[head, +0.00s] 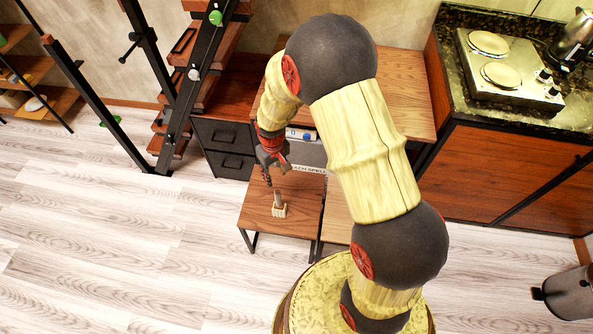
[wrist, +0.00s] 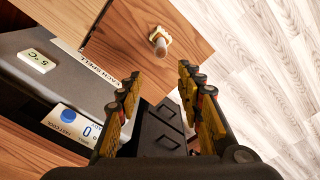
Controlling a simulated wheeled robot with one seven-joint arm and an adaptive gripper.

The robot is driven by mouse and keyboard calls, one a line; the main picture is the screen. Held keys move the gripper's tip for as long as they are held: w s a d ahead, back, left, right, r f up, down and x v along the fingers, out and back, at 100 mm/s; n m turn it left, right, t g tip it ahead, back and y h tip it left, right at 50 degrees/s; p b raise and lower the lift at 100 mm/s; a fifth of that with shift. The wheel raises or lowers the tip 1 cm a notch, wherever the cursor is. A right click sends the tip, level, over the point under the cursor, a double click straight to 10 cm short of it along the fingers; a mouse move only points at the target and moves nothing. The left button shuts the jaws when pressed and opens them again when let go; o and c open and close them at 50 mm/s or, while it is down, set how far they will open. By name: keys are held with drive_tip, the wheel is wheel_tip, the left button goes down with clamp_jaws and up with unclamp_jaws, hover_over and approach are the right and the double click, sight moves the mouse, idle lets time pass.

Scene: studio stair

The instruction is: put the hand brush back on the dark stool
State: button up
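The hand brush (head: 279,209) stands on the darker brown stool (head: 258,217), its pale bristle end down and its grey handle pointing up. In the wrist view the brush (wrist: 160,40) shows almost end-on from above, on the brown stool top (wrist: 125,40), near its edge. My gripper (head: 273,176) is above and behind the brush, apart from it. In the wrist view its two fingers (wrist: 162,77) are spread with nothing between them; the brush is beyond the fingertips.
A lighter wooden stool (head: 338,212) stands close on the right. Behind are a wooden desk (head: 400,85), a dark drawer unit (head: 225,140) and a grey lettered panel (wrist: 70,70). A stair (head: 185,85) is at left, a hob counter (head: 500,125) at right.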

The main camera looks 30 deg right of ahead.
drive_tip(key=s+r+t, duration=0.1)
drive_tip(key=s+r, duration=0.2)
drive_tip(key=r, duration=0.9)
drive_tip(key=s+r+t, duration=0.2)
drive_tip(key=s+r, duration=0.2)
drive_tip(key=r, duration=0.8)
drive_tip(key=s+r+m+t, duration=0.1)
drive_tip(key=s+r+t, duration=0.1)
drive_tip(key=s+r, duration=0.9)
drive_tip(key=s, duration=0.4)
drive_tip(key=shift+s+r+m, duration=0.15)
drive_tip(key=shift+s+m, duration=0.1)
drive_tip(key=shift+m, duration=0.05)
drive_tip(key=shift+c, duration=0.9)
drive_tip(key=shift+a, duration=0.15)
